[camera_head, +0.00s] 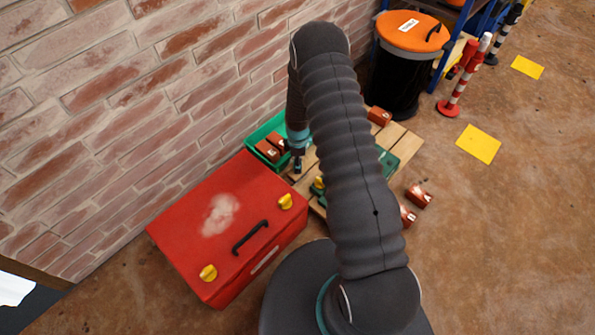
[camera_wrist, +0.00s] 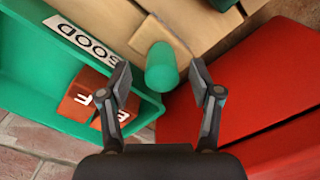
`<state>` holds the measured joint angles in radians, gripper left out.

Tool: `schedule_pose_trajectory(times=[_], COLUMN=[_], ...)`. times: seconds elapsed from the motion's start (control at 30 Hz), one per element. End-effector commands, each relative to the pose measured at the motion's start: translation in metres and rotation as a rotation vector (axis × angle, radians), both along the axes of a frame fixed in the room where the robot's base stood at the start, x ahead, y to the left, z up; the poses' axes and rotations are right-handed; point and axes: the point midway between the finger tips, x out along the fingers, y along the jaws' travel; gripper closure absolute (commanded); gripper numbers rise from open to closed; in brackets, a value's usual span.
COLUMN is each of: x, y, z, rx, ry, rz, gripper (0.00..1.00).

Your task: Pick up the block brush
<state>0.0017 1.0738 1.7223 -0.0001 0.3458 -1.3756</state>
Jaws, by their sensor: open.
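A green rounded handle-like piece (camera_wrist: 161,68) on a light tan block, which looks like the block brush, shows in the wrist view. It lies between and slightly beyond my two fingertips, on or just above wooden boards (camera_wrist: 188,20). My gripper (camera_wrist: 160,78) is open, with one finger on each side of the green piece, and I see no clear contact. In the head view my gripper (camera_head: 297,165) points down at the near end of the wooden pallet (camera_head: 402,140), between the green bin and the red box. The brush cannot be made out there.
The green bin (camera_wrist: 28,75), labelled GOOD, holds reddish blocks (camera_wrist: 85,103) close to the left finger. The red box (camera_wrist: 265,75) stands close on the right. A brick wall (camera_head: 120,90) runs behind. Brick pieces (camera_head: 418,196) lie right of the pallet; an orange-lidded bin (camera_head: 398,75) stands beyond.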

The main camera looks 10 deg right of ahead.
Motion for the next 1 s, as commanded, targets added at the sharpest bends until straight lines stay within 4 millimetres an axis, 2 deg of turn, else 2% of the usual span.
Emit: schedule_pose_trajectory(times=[0.1,0.2,0.5,0.57,0.77,1.0], x=[-0.003,-0.002,-0.002,-0.002,-0.002,-0.002], y=[0.001,0.001,0.001,0.001,0.001,0.001], z=[-0.018,-0.027,-0.03,-0.03,-0.03,-0.03], rx=[0.0,0.0,0.0,0.0,0.0,0.0], ry=[0.002,0.0,-0.001,-0.001,0.0,0.0], rz=[0.0,0.0,0.0,0.0,0.0,0.0], gripper=[0.36,0.36,0.36,0.48,0.98,1.0])
